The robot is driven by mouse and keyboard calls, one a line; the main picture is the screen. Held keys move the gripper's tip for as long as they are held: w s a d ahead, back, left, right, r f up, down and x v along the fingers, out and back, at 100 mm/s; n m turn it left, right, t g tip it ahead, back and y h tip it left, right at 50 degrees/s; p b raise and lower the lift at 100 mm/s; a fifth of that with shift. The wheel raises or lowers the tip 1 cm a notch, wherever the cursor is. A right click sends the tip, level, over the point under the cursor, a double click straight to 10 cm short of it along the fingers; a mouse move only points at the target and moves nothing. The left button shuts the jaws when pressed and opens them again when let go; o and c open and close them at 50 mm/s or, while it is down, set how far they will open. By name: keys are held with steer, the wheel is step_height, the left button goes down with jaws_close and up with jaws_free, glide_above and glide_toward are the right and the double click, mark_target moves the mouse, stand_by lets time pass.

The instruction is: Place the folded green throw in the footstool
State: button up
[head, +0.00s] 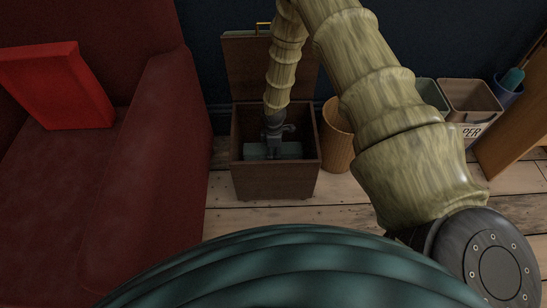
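The footstool (273,187) is a brown box with its lid (245,66) raised at the back, in the middle of the head view. My gripper (274,143) points down inside the box's opening. A grey-green flat-edged thing, seemingly the folded green throw (257,153), shows inside the box right at my fingertips, below the rim. The fingertips are small and dark, so I cannot tell whether they are shut on the throw or apart from it. The underside of the throw and the box floor are hidden.
A dark red armchair (150,150) with a bright red cushion (60,85) stands close on the left. A wicker bin (337,140) is right of the footstool. Further right are a paper bin (470,100), a blue bin (507,92) and a wooden panel (515,125). Floorboards in front are clear.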

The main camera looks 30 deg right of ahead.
steer(key=shift+f+b, duration=0.5)
steer(key=shift+f, duration=1.1)
steer(key=o, duration=1.2)
steer(key=shift+f, duration=0.1)
steer(key=shift+o, duration=0.2)
step_height(320, 180, up, 12)
steer(key=p, duration=0.4)
